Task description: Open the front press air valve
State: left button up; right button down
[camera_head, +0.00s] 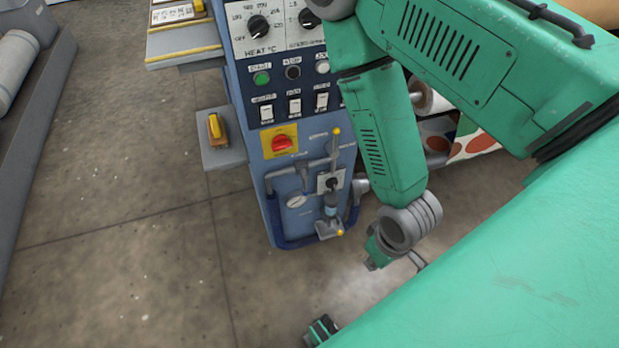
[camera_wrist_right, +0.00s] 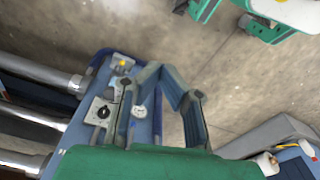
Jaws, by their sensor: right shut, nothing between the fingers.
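The front press air valve's pipework is on the lower front of the blue press cabinet in the head view. A lever with a yellow ball tip (camera_head: 337,131) stands at its top, and another yellow ball tip (camera_head: 340,232) is at its bottom. I cannot tell which is the air valve's handle. A yellow ball tip (camera_wrist_right: 122,63) also shows in the right wrist view. My right gripper (camera_head: 376,255) is right of and apart from the pipework, shut and empty. Its fingers (camera_wrist_right: 178,92) show in front of the cabinet in the right wrist view. My left gripper is not in view.
A black knob (camera_head: 333,184) and round gauge (camera_head: 296,201) sit among the pipes. A red switch on a yellow plate (camera_head: 281,142), buttons and heat knobs (camera_head: 258,27) are above. A grey ledge (camera_head: 221,157) juts out left. Rollers (camera_head: 428,97) lie behind my arm.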

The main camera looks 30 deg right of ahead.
jog(key=w+d+f+m+t+y+b, duration=0.1)
jog(key=w+d+f+m+t+b, duration=0.1)
jog(key=w+m, duration=0.5)
jog(key=w+d+f+m+t+y+b, duration=0.2)
jog(key=w+d+m+t+b, duration=0.2)
jog(key=w, duration=0.7)
jog(key=m+t+b, duration=0.2)
jog(key=m, duration=0.1)
jog(key=shift+d, duration=0.35)
jog(key=shift+a, duration=0.1)
jog(key=b, duration=0.5)
send_near(307, 193)
jog(key=x, duration=0.5)
jog(key=shift+w+f, duration=0.15)
jog(key=shift+f, duration=0.05)
jog(key=shift+w+a+r+b, duration=0.1)
jog(key=shift+w+a+b, duration=0.15)
jog(key=shift+w, duration=0.35)
jog(key=shift+s, duration=0.1)
